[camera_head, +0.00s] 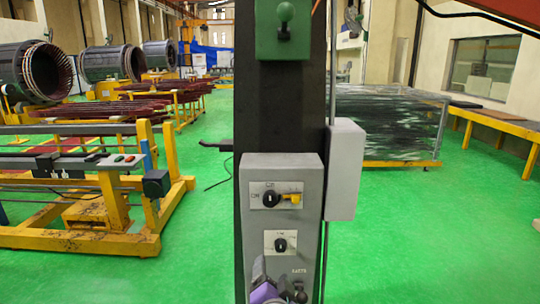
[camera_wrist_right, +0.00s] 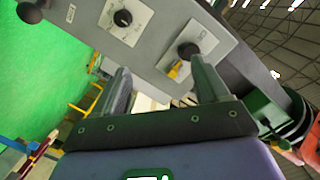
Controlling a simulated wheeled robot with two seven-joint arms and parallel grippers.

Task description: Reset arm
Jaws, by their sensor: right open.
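My right gripper (camera_head: 264,283) shows as a small purple and dark shape at the bottom of the head view, in front of the lower part of a grey control panel (camera_head: 306,232). In the right wrist view my right gripper (camera_wrist_right: 160,75) has its two fingers wide apart with nothing between them. The panel (camera_wrist_right: 150,50) is tilted in that view, beyond the fingertips. The knob (camera_wrist_right: 123,18) also shows in the wrist view. My left gripper is not in view.
The panel is on a dark column (camera_head: 280,110) with a green box (camera_head: 283,35) above and a grey box (camera_head: 345,170) at its right. A yellow-framed bench (camera_head: 90,240) stands left. Green floor is clear on the right.

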